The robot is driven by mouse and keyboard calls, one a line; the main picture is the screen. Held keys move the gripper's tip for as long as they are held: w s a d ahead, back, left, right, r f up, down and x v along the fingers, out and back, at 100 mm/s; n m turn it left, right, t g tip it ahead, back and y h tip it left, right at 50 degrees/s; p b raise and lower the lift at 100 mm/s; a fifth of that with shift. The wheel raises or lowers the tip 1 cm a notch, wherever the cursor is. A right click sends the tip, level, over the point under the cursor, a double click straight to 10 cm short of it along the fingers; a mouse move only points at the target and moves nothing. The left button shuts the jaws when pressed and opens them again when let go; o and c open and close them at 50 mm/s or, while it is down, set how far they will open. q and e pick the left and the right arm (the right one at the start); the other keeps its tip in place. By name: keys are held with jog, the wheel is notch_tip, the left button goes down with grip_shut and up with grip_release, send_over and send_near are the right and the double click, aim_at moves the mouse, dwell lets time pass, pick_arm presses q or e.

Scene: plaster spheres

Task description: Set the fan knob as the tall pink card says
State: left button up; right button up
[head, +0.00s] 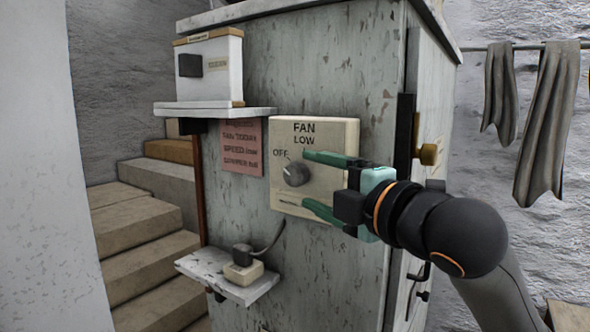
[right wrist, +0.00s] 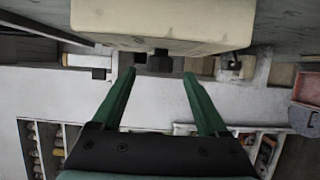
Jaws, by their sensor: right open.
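The fan panel (head: 340,130) is a cream box on the grey cabinet's front, marked FAN, with LOW at the top and OFF at the upper left. Its grey round knob (head: 296,174) sits near OFF; a light mark on it seems to face upper left. The pink card (head: 242,146) hangs left of the panel; its small print is too blurred to read surely. My right gripper (head: 306,179) is open, its green fingers above and below the knob's right side. In the right wrist view the dark knob (right wrist: 160,62) shows between and just beyond the fingertips. My left gripper is not in view.
A white box (head: 212,70) stands on a shelf at upper left. A lower shelf (head: 225,274) holds a plug on a cream block with a cord. A brass knob (head: 428,154) is on the cabinet's right side. Stone steps (head: 150,220) rise at the left.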

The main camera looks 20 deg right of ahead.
aim_at(302, 178)
jog(key=shift+p+x, duration=0.45)
jog(key=shift+x, duration=2.35)
grip_shut()
